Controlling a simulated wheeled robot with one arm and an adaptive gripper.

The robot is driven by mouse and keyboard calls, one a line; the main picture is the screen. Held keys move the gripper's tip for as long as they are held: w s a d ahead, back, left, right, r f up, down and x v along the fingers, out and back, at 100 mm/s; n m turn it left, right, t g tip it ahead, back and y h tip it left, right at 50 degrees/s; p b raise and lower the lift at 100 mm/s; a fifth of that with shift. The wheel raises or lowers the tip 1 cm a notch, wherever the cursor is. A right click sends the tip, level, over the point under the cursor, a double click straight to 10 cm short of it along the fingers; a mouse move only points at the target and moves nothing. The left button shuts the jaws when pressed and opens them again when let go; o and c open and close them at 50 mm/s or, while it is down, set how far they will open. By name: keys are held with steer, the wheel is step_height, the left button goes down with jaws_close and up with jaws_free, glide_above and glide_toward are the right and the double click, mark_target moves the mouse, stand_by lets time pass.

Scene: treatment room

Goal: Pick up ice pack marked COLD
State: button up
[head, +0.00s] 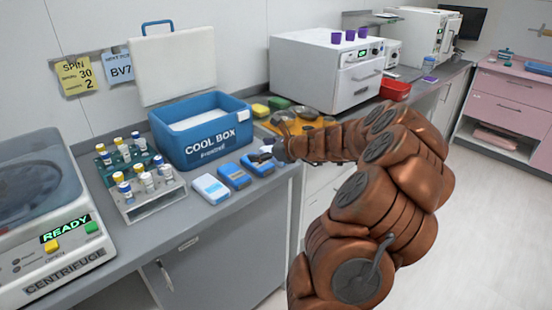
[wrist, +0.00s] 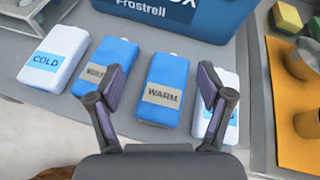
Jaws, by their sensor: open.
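The ice pack marked COLD (wrist: 52,60) is white with a light blue label and lies flat at the left end of a row of packs in the wrist view. It is the front white pack (head: 210,188) in the head view. My gripper (wrist: 160,80) is open and empty, its fingers around the sides of a blue pack marked WARM (wrist: 168,76), seen from above. Another blue pack (wrist: 108,56) lies between these, its label partly hidden by the left finger. A white pack with a blue label (wrist: 228,121) at the right is partly hidden by the right finger.
The blue cool box (head: 190,152) stands open behind the packs, its lid (head: 180,70) against the wall. A vial rack (head: 150,205) and the centrifuge (head: 60,270) are to the left. An orange mat (wrist: 288,95) with metal vessels lies to the right. The counter's front edge is close.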

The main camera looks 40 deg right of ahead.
steer(key=s+d+f+m+h, duration=0.1)
steer(key=d, duration=0.2)
steer(key=s+d+f+m, duration=0.1)
steer(key=d, duration=0.2)
steer(key=d+f+m+h, duration=0.1)
steer(key=d+m, duration=0.1)
steer(key=d, duration=0.1)
steer(key=shift+s+f+h, duration=0.25)
steer(key=shift+s+h, duration=0.05)
steer(key=shift+s, duration=0.1)
steer(key=shift+d+f, duration=0.15)
steer(key=shift+r+p+x, duration=0.15)
steer(key=shift+p+x, duration=0.1)
steer(key=shift+x, duration=1.65)
steer(key=shift+r+p+x, duration=0.15)
steer(key=shift+p+x, duration=0.05)
steer(key=shift+x, duration=1.65)
steer(key=shift+w+d, duration=0.1)
steer(key=shift+d, duration=0.05)
steer(key=c, duration=1.1)
steer(key=shift+r, duration=0.1)
